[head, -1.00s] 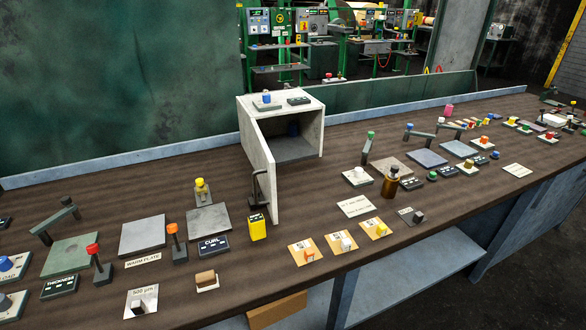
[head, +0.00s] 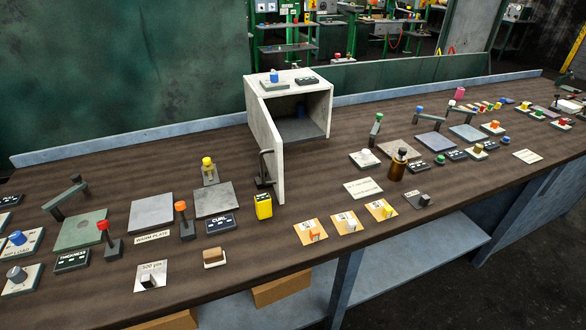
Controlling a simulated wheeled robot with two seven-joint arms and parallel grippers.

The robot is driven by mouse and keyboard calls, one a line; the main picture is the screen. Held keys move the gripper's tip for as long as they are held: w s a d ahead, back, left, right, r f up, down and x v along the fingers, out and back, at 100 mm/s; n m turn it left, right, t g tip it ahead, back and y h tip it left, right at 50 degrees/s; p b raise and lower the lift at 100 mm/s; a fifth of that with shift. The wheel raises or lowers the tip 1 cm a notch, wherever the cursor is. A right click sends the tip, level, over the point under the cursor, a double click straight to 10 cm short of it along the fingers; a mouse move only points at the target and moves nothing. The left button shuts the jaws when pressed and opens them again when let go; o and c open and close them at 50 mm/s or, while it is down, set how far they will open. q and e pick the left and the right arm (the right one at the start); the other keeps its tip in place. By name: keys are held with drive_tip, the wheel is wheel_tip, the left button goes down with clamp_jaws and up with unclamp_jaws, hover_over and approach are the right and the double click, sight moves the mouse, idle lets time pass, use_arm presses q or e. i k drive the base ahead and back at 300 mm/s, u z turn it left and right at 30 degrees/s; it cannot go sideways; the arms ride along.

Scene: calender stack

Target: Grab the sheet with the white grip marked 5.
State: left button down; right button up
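Three small orange sheets lie in a row near the front edge of the bench in the head view. The middle sheet (head: 345,228) carries a white grip (head: 350,224). The left sheet (head: 309,236) has an orange grip (head: 316,235), and the right sheet (head: 378,212) has a yellow grip (head: 386,211). The markings on the sheets are too small to read, so I cannot tell which bears a 5. All three lie flat and apart from each other. Neither of my grippers is in view.
An open-fronted grey box (head: 264,150) stands behind the sheets. A yellow block (head: 264,205) is to their left, a dark amber bottle (head: 398,168) and a white card (head: 362,188) behind them. A grey plate with a knob (head: 417,201) lies to their right. Left are instruments and plates.

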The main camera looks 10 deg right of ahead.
sight(345, 222)
drive_tip(key=z, duration=2.6)
drive_tip(key=i, duration=2.4)
drive_tip(key=u, duration=3.05)
